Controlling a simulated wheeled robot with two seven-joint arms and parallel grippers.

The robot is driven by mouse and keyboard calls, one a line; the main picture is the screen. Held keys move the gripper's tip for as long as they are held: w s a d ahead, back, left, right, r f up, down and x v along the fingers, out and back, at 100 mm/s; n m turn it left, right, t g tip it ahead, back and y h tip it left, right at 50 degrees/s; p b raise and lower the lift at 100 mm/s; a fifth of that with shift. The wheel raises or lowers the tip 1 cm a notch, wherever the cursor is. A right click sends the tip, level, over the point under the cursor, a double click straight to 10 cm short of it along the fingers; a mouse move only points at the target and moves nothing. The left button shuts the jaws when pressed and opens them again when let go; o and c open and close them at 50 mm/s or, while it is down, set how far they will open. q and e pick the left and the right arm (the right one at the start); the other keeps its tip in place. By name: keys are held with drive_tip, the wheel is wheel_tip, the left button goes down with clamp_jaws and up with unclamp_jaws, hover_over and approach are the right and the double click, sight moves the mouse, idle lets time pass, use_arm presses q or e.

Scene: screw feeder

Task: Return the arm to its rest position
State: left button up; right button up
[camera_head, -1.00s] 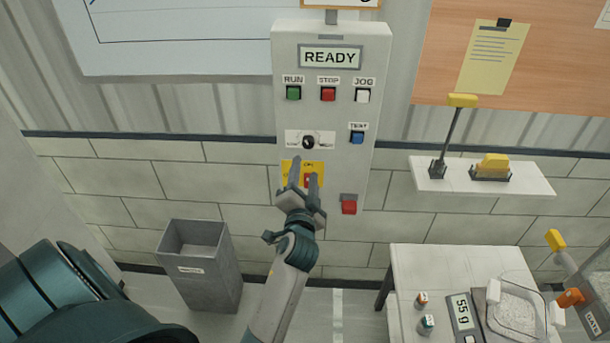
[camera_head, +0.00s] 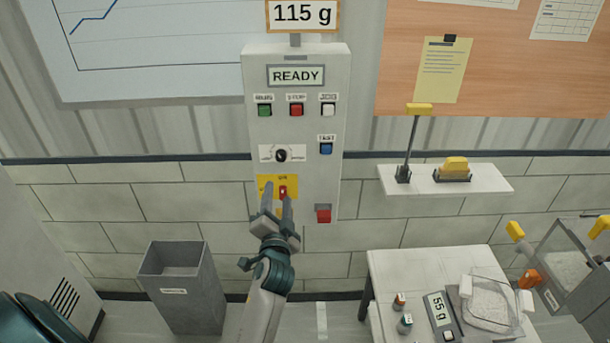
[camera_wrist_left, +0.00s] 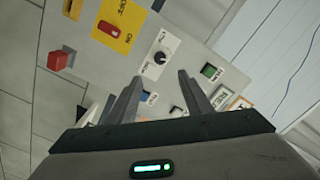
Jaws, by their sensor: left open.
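My left gripper (camera_head: 276,205) is open and empty in the head view, in front of the lower part of the grey control panel (camera_head: 330,60). Its fingertips overlap the yellow plate (camera_head: 263,182) with the red switch (camera_head: 283,192). In the left wrist view the open fingers (camera_wrist_left: 158,95) point at the panel, with the yellow plate (camera_wrist_left: 128,14) and red switch (camera_wrist_left: 108,28) beyond them at upper left. I cannot tell whether a finger touches the switch. The panel display (camera_head: 296,76) reads READY. My right gripper is not in view.
A grey bin (camera_head: 183,285) stands on the floor at left. A white table (camera_head: 390,265) at lower right bears a scale (camera_head: 440,315) and a clear tray (camera_head: 490,305). A wall shelf (camera_head: 490,182) holds a yellow-handled tool (camera_head: 410,140) and a brush (camera_head: 454,170).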

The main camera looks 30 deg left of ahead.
use_arm(q)
drive_tip(key=s+d+f+m+g+h+b, duration=0.15)
drive_tip(key=d+f, duration=0.25)
drive_tip(key=f, duration=0.9)
drive_tip(key=d+f+g+h+b, duration=0.1)
drive_tip(key=d+f+h+b, duration=0.15)
drive_tip(key=f, duration=1.05)
drive_tip(key=s+d+f+g+h+b, duration=0.15)
drive_tip(key=s+f, duration=0.25)
drive_tip(key=f, duration=0.4)
drive_tip(key=s+d+f+g+h, duration=0.1)
drive_tip(key=s+d+f, duration=0.25)
drive_tip(key=f, duration=0.35)
drive_tip(key=s+d+f+g+h, duration=0.15)
drive_tip(key=s+f, duration=0.25)
drive_tip(key=f, duration=0.4)
drive_tip(key=s+d+f+n+g+b, duration=0.2)
drive_tip(key=s+f+g+b, duration=0.15)
drive_tip(key=s+f, duration=1.5)
drive_tip(key=s+a+f+g, duration=0.1)
drive_tip(key=s+f, duration=0.3)
drive_tip(key=s, duration=0.8)
drive_tip(key=s+a+f+n+g+h+b, duration=0.1)
drive_tip(key=s+f+g, duration=0.2)
drive_tip(key=s, duration=0.9)
drive_tip(key=shift+f+g, duration=0.3)
drive_tip(key=shift+f, duration=0.1)
drive_tip(key=shift+n, duration=0.25)
